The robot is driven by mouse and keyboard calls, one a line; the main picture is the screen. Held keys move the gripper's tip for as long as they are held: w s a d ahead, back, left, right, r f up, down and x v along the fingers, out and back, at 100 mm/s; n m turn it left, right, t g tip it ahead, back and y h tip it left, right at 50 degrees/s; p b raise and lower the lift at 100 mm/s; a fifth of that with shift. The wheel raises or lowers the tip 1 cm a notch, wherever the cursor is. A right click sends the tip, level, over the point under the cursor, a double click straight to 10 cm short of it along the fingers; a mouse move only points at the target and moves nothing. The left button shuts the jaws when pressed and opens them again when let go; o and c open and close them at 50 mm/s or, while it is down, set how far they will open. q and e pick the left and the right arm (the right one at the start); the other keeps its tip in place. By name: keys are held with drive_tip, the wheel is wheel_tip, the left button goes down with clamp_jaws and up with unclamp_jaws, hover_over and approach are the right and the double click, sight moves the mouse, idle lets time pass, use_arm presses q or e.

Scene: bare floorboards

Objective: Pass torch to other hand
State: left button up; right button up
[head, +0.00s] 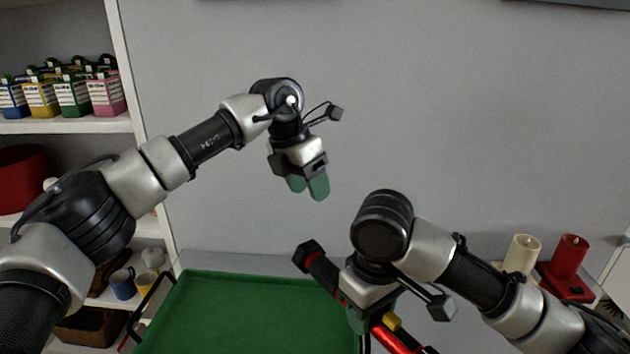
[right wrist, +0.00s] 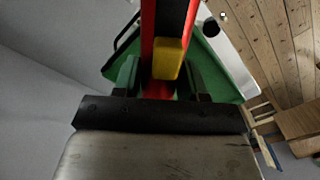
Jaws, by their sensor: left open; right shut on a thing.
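The torch (head: 388,337) is red and black with a yellow switch, and slants from upper left to lower right in the head view. My right gripper (head: 358,318) is shut on it and holds it above the right part of the green tray. In the right wrist view the torch (right wrist: 167,60) runs up between the green fingers of my right gripper (right wrist: 165,80). My left gripper (head: 308,186) is open and empty, fingers pointing down, above and apart from the torch's black end. Part of the torch is hidden behind my right gripper.
The green tray (head: 230,310) with dark handles lies below both grippers. A white shelf (head: 75,125) with small cartons (head: 70,95) and mugs (head: 122,284) stands at the left. A cream candle (head: 522,254) and a red candle (head: 569,257) stand at the right. A grey wall is behind.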

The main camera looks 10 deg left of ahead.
sight(314, 245)
use_arm(q)
drive_tip(key=s+d+r+m+y, duration=0.2)
drive_tip(key=s+r+y, duration=0.1)
drive_tip(key=s+y, duration=0.15)
drive_tip(key=shift+g+h, duration=0.4)
drive_tip(key=shift+h, duration=0.05)
wheel_tip(314, 245, down, 12)
drive_tip(key=shift+a, duration=0.15)
drive_tip(key=shift+c, duration=0.4)
drive_tip(key=c, duration=0.9)
drive_tip(key=shift+s, duration=0.1)
clamp_jaws()
use_arm(e)
drive_tip(key=shift+a, duration=0.1)
